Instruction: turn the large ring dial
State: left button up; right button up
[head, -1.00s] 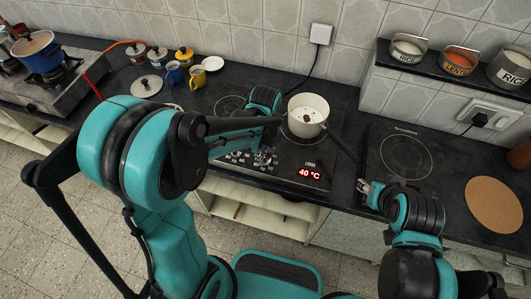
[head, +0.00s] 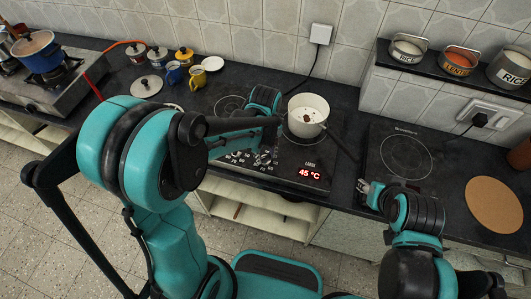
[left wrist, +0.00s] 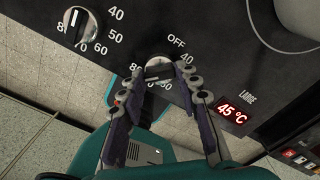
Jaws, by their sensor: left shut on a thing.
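The large ring dial (left wrist: 158,66) is a round knob on the black front panel of the hob, below the OFF mark in the left wrist view. My left gripper (left wrist: 160,76) is shut on it, one finger on each side. The fingers hide part of the dial and its numbers. The red LARGE display (left wrist: 232,114) reads 45 °C; it also shows in the head view (head: 309,174). In the head view my left gripper (head: 264,157) is at the panel, partly hidden by my arm. My right gripper (head: 370,191) is by the right hob; its jaws are unclear.
A second dial (left wrist: 76,24) sits left of the gripped one. A white saucepan (head: 308,104) stands on the hob behind my left gripper, its dark handle pointing front right. A round cork mat (head: 494,205) lies at the right. Mugs and jars stand at the back left.

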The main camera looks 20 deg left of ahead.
aim_at(265, 157)
pick_arm(q)
jog(key=o, duration=1.1)
jog(key=shift+r, duration=0.1)
notch_tip(265, 157, up, 12)
jog(key=shift+f, duration=0.1)
jog(key=s+a+n+t, duration=0.1)
jog(key=s+n+t, duration=0.1)
jog(key=n, duration=0.7)
jog(key=s+a+n+t, duration=0.2)
jog(key=s+n, duration=0.2)
jog(key=n, duration=0.5)
jog(key=s+a+n+t, duration=0.1)
jog(key=s+n+t, duration=0.2)
jog(key=n, duration=0.6)
jog(key=shift+s+a, duration=0.35)
jog(key=shift+s, duration=0.1)
